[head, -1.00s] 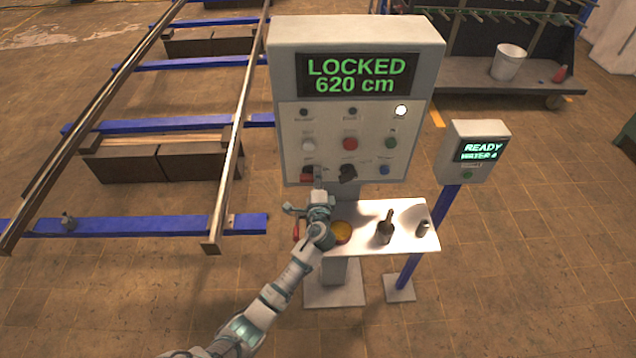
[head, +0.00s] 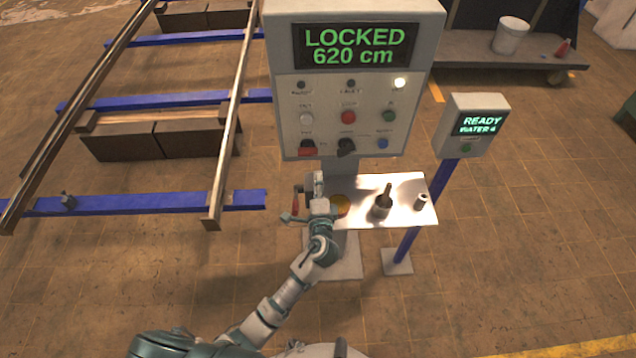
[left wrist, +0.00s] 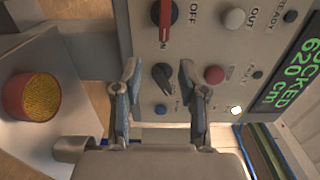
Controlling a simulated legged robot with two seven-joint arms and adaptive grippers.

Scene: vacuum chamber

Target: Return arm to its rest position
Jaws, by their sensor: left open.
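My left arm comes in from the bottom left in the head view, and its gripper (head: 308,200) is over the left part of the shelf below the control panel (head: 420,80). In the left wrist view the gripper (left wrist: 158,70) is open, with two spread fingers and nothing between them. The panel face with a black knob (left wrist: 162,76) and a red switch (left wrist: 165,18) lies beyond the fingertips. My right gripper is not in view.
A smaller box (head: 476,107) reading READY stands right on a blue post. Rails (head: 235,120) lie left. Floor in front is open.

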